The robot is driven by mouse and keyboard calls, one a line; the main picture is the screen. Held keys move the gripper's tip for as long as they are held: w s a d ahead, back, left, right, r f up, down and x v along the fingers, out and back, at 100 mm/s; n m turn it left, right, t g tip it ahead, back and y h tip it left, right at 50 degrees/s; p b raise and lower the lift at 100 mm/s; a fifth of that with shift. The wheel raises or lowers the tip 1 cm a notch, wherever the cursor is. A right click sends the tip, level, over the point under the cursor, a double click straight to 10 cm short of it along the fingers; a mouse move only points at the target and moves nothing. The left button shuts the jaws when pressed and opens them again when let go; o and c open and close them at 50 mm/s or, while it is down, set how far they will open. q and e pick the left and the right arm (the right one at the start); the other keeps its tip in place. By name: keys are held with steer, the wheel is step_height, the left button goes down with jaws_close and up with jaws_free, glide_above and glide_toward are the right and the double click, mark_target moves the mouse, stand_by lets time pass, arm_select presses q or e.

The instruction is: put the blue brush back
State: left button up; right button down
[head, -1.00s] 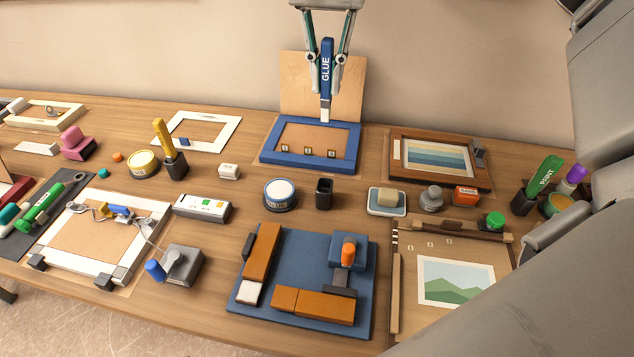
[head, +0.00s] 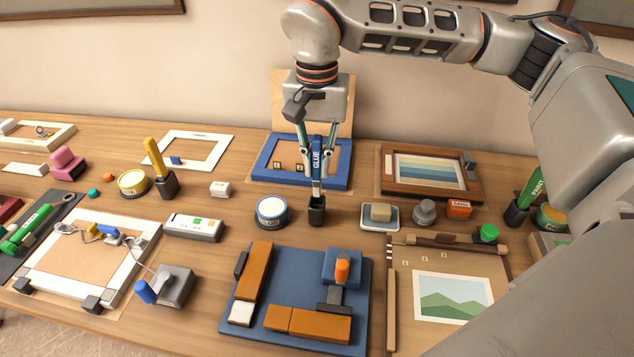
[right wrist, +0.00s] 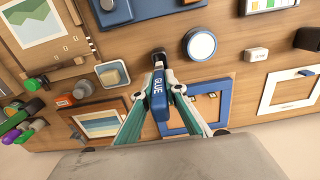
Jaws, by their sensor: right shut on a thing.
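The blue brush (head: 317,157), lettered GLUE, is upright in my right gripper (head: 317,172), which is shut on its handle. Its pale lower end is at the mouth of the small black holder (head: 316,214); how deep it reaches in is hard to tell. In the right wrist view the brush (right wrist: 159,100) points at the holder (right wrist: 158,54), with the gripper fingers (right wrist: 161,88) on both sides of the handle. My left gripper is not in view.
A round blue-and-white glue tin (head: 271,211) stands just left of the holder, and a dish with a tan block (head: 380,215) to its right. The blue frame (head: 330,180) lies behind. A yellow brush (head: 154,157) stands in another holder further left.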

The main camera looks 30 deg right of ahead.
mark_target(317, 183)
step_height(317, 183, down, 4)
steer(key=shift+r, duration=0.1)
steer(key=shift+f+p, duration=0.5)
steer(key=shift+f, duration=0.25)
steer(key=shift+f, duration=0.2)
steer(key=c, duration=2)
jaws_free()
steer(key=shift+c, duration=0.2)
steer(key=shift+f+b, duration=0.15)
steer(key=shift+b, duration=0.5)
step_height(317, 183, up, 8)
steer(key=shift+a+r, duration=0.1)
steer(key=shift+a, duration=0.05)
